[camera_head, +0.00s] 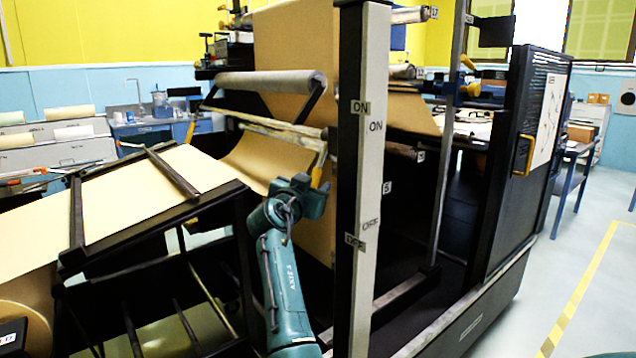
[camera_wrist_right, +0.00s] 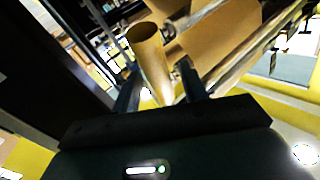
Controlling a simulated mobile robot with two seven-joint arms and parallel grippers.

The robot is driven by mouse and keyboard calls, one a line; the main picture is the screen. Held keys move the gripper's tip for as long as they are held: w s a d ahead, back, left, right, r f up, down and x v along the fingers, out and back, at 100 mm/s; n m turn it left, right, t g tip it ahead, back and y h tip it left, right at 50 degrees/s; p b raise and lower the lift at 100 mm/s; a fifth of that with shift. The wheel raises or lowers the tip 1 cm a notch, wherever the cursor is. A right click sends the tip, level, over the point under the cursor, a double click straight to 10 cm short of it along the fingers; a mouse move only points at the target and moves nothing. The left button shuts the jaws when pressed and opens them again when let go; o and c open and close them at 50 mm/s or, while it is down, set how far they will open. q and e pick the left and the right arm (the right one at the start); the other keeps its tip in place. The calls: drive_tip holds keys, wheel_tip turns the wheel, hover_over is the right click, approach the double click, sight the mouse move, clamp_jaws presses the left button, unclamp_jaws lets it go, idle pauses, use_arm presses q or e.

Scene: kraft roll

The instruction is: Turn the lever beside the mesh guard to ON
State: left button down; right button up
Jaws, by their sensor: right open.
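A pale post (camera_head: 373,180) in the head view carries ON labels (camera_head: 360,107) high up and OFF labels (camera_head: 355,242) lower down. A short yellow-ended handle (camera_head: 319,172) shows just left of this post; I cannot tell whether it is the lever. My right gripper (camera_head: 314,194) is close to that handle, left of the post; contact is unclear. A dark panel with slots (camera_head: 548,95), possibly the mesh guard, stands at right. My left gripper is not in view.
A grey roller (camera_head: 270,82) and hanging brown paper (camera_head: 300,60) are behind my right gripper. A sloping paper table (camera_head: 150,190) fills the left. A thin upright (camera_head: 443,150) stands right of the post. Open floor (camera_head: 590,240) lies at far right.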

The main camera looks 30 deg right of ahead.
drive_tip(key=shift+w+d, duration=0.1)
drive_tip(key=shift+d, duration=0.05)
drive_tip(key=shift+c, duration=0.3)
clamp_jaws()
idle(0.3)
